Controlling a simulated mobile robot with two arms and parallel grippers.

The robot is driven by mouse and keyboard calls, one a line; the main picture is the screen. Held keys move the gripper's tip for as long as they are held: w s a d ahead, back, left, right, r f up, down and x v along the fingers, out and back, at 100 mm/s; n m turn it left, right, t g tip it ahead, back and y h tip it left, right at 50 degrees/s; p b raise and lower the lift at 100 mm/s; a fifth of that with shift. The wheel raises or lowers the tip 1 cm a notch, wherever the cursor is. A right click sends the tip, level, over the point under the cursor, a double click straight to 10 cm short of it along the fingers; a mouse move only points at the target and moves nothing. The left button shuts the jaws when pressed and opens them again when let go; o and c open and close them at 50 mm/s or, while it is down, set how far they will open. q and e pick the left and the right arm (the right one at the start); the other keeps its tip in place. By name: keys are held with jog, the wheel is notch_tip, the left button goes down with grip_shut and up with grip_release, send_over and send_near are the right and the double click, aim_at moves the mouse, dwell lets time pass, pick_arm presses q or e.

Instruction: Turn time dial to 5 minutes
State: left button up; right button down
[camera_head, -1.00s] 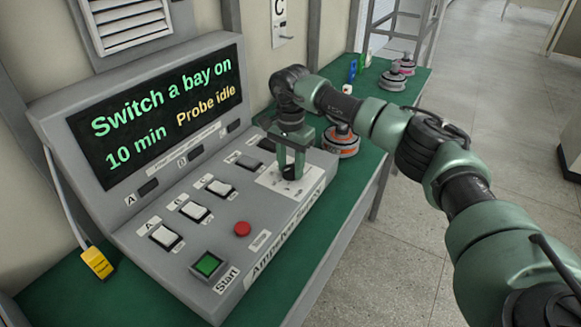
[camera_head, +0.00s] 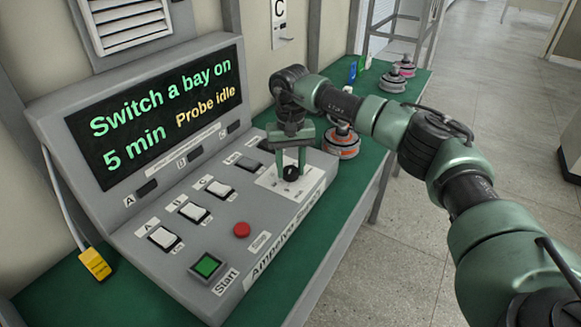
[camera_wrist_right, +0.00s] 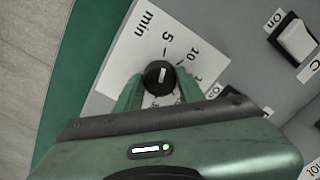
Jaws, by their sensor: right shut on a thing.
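The time dial (camera_head: 291,173) is a small black knob on a white label plate at the right end of the grey console (camera_head: 262,207). My right gripper (camera_head: 291,170) reaches down over it and is shut on it. In the right wrist view the dial (camera_wrist_right: 159,77) sits between the two green fingers, with its white mark beside the printed 5 and 10 on the label. The console's screen (camera_head: 160,115) reads "Switch a bay on", "5 min" and "Probe idle". My left gripper is not in view.
White rocker switches (camera_head: 193,211), a red button (camera_head: 242,230) and a green Start button (camera_head: 207,265) are on the console. A hub motor (camera_head: 341,143) stands behind my right gripper on the green table.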

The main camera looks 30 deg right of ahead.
aim_at(290, 169)
jog(key=shift+w+r+n, duration=0.15)
jog(key=shift+n, duration=0.25)
jog(key=c, duration=1)
grip_release()
jog(key=shift+o, duration=0.6)
notch_tip(290, 169, up, 8)
jog(key=shift+f+b, duration=0.15)
jog(key=shift+b, duration=0.25)
